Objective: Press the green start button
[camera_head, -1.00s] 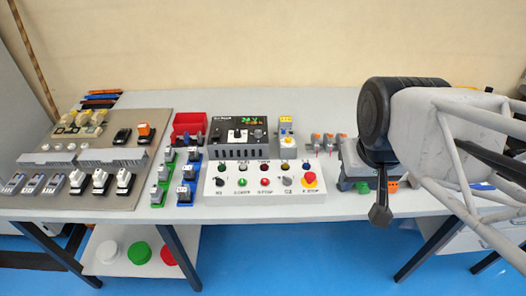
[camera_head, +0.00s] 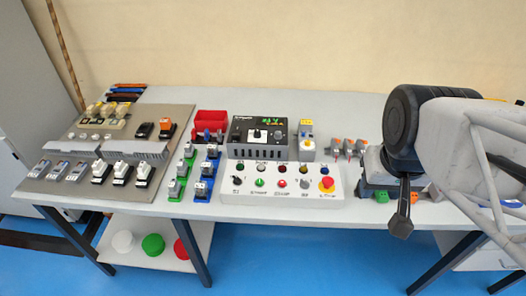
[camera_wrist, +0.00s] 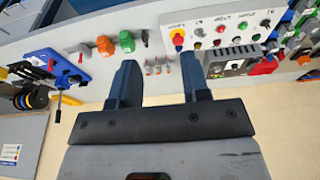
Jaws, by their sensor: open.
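The green start button (camera_head: 260,182) sits on the front of a white control panel (camera_head: 233,198) on the bench, left of a red button (camera_head: 282,183). A red and yellow mushroom button (camera_head: 326,184) is at the panel's right end. In the wrist view the panel appears turned round at the upper right, with the green button (camera_wrist: 243,25) small near its middle. My gripper (camera_head: 401,224) hangs to the right of the panel, apart from it, seen nearly edge-on. In the wrist view my gripper (camera_wrist: 160,76) has its two dark fingers spread with nothing held between them.
A black unit with a display (camera_head: 258,134) stands behind the panel. Blue and green blocks (camera_head: 204,187) stand left of it. Small orange-topped parts (camera_head: 348,146) lie to its right. A machine (camera_head: 375,176) is partly hidden behind my arm.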

